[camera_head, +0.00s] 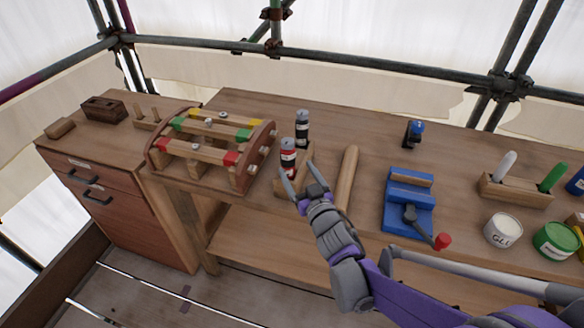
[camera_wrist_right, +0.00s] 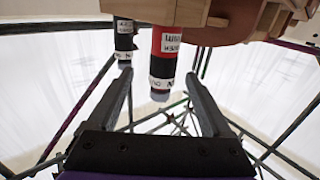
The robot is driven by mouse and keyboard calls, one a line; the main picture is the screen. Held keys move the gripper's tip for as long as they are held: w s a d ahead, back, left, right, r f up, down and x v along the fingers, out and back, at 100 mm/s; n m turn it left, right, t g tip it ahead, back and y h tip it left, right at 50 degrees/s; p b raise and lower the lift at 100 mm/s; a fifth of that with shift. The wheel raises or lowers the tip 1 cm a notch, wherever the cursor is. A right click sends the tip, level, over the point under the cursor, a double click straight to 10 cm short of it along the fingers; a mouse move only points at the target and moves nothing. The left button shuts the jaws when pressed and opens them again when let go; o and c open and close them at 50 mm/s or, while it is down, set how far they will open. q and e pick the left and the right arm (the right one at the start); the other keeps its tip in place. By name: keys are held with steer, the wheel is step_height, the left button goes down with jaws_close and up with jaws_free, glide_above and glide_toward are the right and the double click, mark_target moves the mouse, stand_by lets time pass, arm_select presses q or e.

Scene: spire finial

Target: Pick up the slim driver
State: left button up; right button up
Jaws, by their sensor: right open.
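Two upright cylindrical drivers stand in a small wooden holder (camera_head: 305,172) on the bench. The nearer is a red-and-black driver (camera_head: 288,156) with white label bands and a grey cap; the other is a black driver (camera_head: 302,128) behind it. My right gripper (camera_head: 299,167) is open and empty, close in front of the holder. In the right wrist view, the red driver (camera_wrist_right: 168,48) shows between and beyond the open fingers, and the black driver (camera_wrist_right: 124,38) lies near the left finger. No contact is visible. My left gripper is out of view.
A wooden frame with colored blocks (camera_head: 208,147) stands just left of the holder. A wooden rod (camera_head: 347,180) and a blue vise (camera_head: 408,205) lie to the right. Further right are a glue pot (camera_head: 502,230), a green tin (camera_head: 554,240) and a marker rack (camera_head: 512,190).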

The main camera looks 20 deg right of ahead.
mark_target(292, 163)
steer(key=w, duration=0.4)
steer(key=shift+a, duration=0.1)
steer(key=shift+w+a+f, duration=0.15)
steer(key=shift+w, duration=0.75)
steer(key=shift+w+a+f, duration=0.1)
steer(key=shift+w+a, duration=0.1)
steer(key=shift+w, duration=0.65)
steer(key=shift+w+a+f, duration=0.15)
steer(key=shift+w, duration=0.75)
jaws_close()
